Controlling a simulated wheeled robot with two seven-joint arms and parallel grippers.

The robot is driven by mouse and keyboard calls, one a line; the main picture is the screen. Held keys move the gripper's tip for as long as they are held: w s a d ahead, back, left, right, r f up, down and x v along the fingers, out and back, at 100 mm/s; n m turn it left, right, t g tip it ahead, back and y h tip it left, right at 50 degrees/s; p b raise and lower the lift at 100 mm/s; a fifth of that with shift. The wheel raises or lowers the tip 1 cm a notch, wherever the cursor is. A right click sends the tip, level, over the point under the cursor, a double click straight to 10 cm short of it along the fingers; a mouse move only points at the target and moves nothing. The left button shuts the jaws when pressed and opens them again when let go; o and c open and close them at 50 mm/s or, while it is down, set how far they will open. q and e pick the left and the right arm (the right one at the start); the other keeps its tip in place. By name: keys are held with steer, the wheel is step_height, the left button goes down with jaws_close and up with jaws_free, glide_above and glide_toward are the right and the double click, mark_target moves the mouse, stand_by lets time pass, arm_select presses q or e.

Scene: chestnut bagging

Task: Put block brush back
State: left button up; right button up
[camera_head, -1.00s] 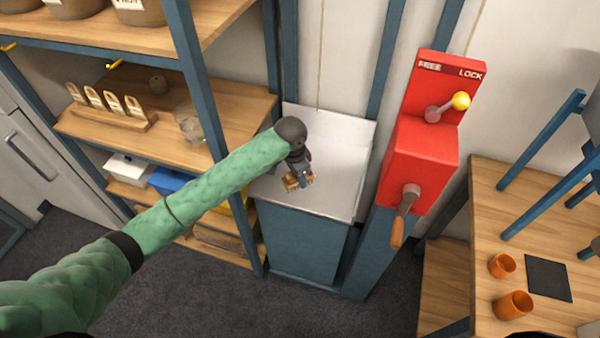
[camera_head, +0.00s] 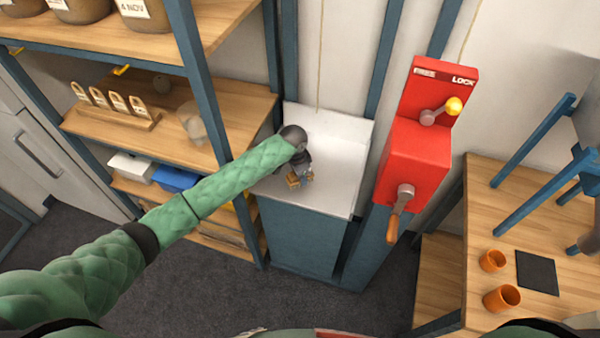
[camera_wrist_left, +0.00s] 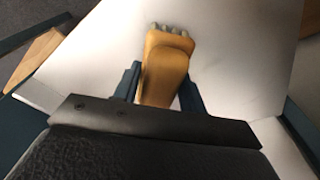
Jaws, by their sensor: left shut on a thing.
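The block brush (camera_wrist_left: 165,65) has a yellow-brown wooden body with grey bristle tufts at its far end in the left wrist view. My left gripper (camera_wrist_left: 158,88) is shut on it, with one dark finger on each side. In the head view the left gripper (camera_head: 302,180) and the brush (camera_head: 293,181) are over the white top (camera_head: 335,165) of the blue cabinet. I cannot tell whether the brush touches that top.
A red box (camera_head: 417,160) with a lever and a crank stands right of the white top. Wooden shelves (camera_head: 125,135) with a stand of wooden pieces are at left. Orange cups (camera_head: 500,298) and a dark mat (camera_head: 536,273) lie on the right table. The white top around the brush is clear.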

arm_select(q)
steer(key=o, duration=1)
arm_select(e)
steer(key=shift+w+a, duration=0.1)
arm_select(q)
steer(key=shift+r+p, duration=0.5)
steer(key=shift+r, duration=0.1)
steer(key=r+p, duration=0.2)
steer(key=r, duration=0.1)
steer(key=r+p, duration=0.1)
steer(key=shift+s+a+r+p, duration=0.1)
steer(key=shift+a+r+p, duration=0.2)
steer(key=shift+r, duration=0.1)
steer(key=r, duration=0.5)
steer(key=shift+s+a+r, duration=0.15)
steer(key=shift+a+r, duration=0.15)
steer(key=shift+r, duration=0.2)
arm_select(e)
steer(key=s+r, duration=0.2)
steer(key=r, duration=0.1)
steer(key=shift+s+d+r, duration=0.3)
steer(key=shift+s+r, duration=0.05)
steer(key=shift+s, duration=0.05)
